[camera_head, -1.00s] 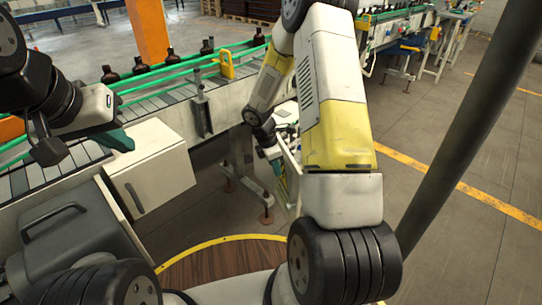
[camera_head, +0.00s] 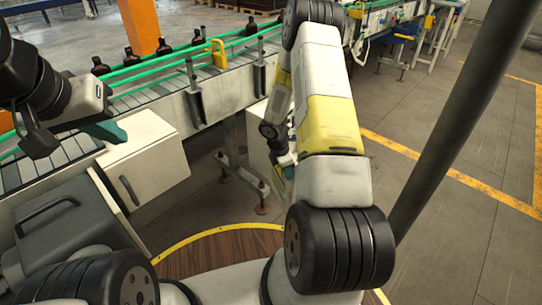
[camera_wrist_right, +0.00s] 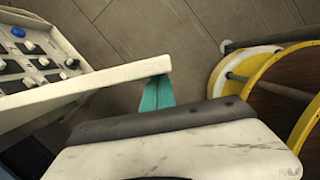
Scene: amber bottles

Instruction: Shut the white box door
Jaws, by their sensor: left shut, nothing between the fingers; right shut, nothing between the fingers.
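The closed-looking white box (camera_head: 150,165) with a dark handle stands at the left in the head view. A pale panel (camera_head: 258,145) shows beside my right arm, mostly hidden by it. In the right wrist view a white panel (camera_wrist_right: 95,92), seen nearly edge-on, looks like a door standing out beside a button panel (camera_wrist_right: 35,55). My right gripper's teal fingers (camera_wrist_right: 158,92) are shut and empty close by this panel's free end; I cannot tell whether they touch. My left gripper (camera_head: 105,130) is shut and empty near the left white box's upper edge.
A conveyor (camera_head: 165,90) with green rails carries several amber bottles (camera_head: 165,47) behind. A grey case (camera_head: 60,220) stands front left. A dark pole (camera_head: 440,140) crosses the right side.

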